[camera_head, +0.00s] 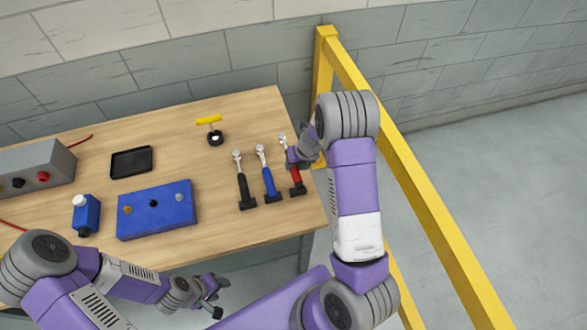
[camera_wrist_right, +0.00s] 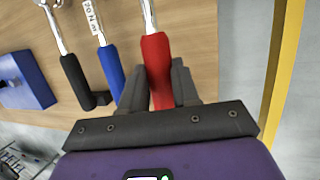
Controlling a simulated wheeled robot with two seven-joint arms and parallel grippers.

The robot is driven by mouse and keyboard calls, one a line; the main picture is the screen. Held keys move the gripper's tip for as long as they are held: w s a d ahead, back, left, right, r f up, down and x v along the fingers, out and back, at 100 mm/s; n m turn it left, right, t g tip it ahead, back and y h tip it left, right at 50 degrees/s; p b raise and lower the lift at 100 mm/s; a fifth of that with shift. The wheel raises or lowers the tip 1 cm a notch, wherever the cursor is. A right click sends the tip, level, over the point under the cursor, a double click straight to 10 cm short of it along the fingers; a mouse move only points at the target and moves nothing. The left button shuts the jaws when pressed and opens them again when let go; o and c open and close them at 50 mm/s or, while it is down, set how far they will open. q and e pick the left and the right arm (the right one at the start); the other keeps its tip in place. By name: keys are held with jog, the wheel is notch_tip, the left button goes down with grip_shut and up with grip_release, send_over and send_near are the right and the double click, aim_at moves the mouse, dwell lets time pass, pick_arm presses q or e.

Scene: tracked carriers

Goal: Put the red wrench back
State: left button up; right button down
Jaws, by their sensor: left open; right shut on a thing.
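The red wrench (camera_head: 297,184) is at the right end of the wooden table, at the right of a row with a blue-handled wrench (camera_head: 267,178) and a black-handled wrench (camera_head: 243,184). Its metal head points to the back. My right gripper (camera_head: 297,161) is shut on the red wrench; the right wrist view shows the red handle (camera_wrist_right: 155,55) between the fingers (camera_wrist_right: 160,88). Whether the wrench touches the table is unclear, and its lower end is hidden there. My left gripper (camera_head: 212,298) is open and empty in front of the table.
A blue box (camera_head: 157,211), a blue bottle (camera_head: 86,215), a black tray (camera_head: 132,162) and a grey box (camera_head: 37,169) stand to the left. A yellow-handled tool (camera_head: 209,121) is behind the wrenches. A yellow rail (camera_head: 420,190) runs close along the table's right side.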

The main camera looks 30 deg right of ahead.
jog(key=shift+w+f+b, duration=0.1)
jog(key=shift+f+b, duration=0.4)
jog(key=shift+f, duration=1.3)
jog(key=c, duration=0.8)
grip_release()
jog(key=shift+r, duration=0.2)
jog(key=p+v, duration=0.3)
jog(key=v, duration=0.8)
jog(key=shift+r+p, duration=0.35)
jog(key=shift+r, duration=0.05)
